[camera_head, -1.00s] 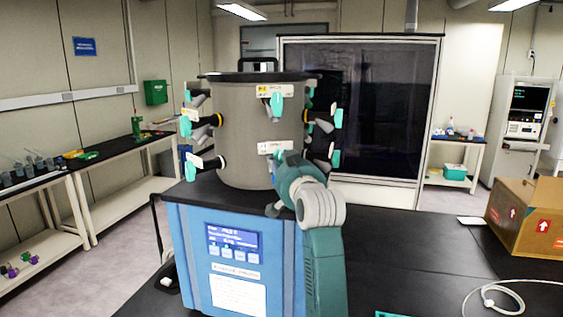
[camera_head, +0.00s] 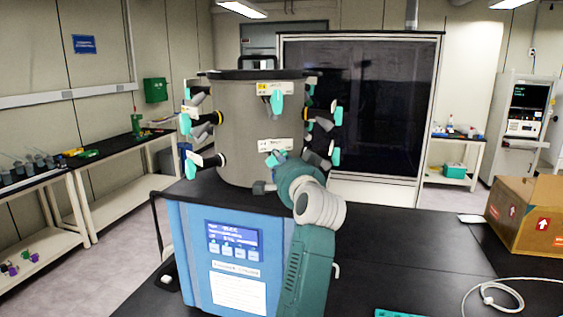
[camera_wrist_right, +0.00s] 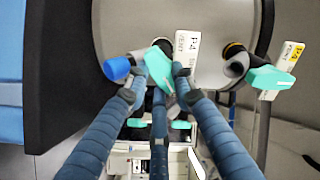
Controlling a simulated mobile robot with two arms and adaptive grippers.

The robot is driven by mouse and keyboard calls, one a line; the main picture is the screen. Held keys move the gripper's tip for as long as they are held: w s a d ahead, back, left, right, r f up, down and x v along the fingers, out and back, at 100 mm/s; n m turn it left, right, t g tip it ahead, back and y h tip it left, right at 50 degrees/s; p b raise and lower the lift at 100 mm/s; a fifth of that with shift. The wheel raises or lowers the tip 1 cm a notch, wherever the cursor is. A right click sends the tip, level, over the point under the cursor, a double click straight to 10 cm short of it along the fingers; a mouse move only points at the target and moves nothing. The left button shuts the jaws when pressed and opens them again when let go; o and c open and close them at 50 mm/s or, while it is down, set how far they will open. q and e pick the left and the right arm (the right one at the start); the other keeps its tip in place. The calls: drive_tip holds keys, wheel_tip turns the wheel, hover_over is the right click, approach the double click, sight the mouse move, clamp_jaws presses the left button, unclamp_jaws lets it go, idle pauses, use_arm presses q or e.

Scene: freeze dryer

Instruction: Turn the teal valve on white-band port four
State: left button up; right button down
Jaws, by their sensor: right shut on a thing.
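The grey drum (camera_head: 240,135) carries ports with teal valve handles around its side. In the right wrist view, a teal valve (camera_wrist_right: 158,68) sits beside a white label reading P-4 (camera_wrist_right: 187,58). In the head view, the valve (camera_head: 275,158) shows just under the lower front white label (camera_head: 276,145); my right wrist hides part of the port, and the fingertips are not clear there. My left gripper is not in view.
A blue-ended fitting (camera_wrist_right: 117,68) is close to the left finger. The drum stands on a blue cabinet (camera_head: 235,262). A cardboard box (camera_head: 527,217) and white cable (camera_head: 490,293) lie right on the black table.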

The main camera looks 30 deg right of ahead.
drive_tip(key=shift+m, duration=0.4)
drive_tip(key=c, duration=1.4)
unclamp_jaws()
drive_tip(key=shift+c, duration=0.2)
drive_tip(key=shift+s, duration=0.15)
drive_tip(key=v, duration=1.1)
drive_tip(key=shift+s+a, duration=0.15)
drive_tip(key=shift+s, duration=0.2)
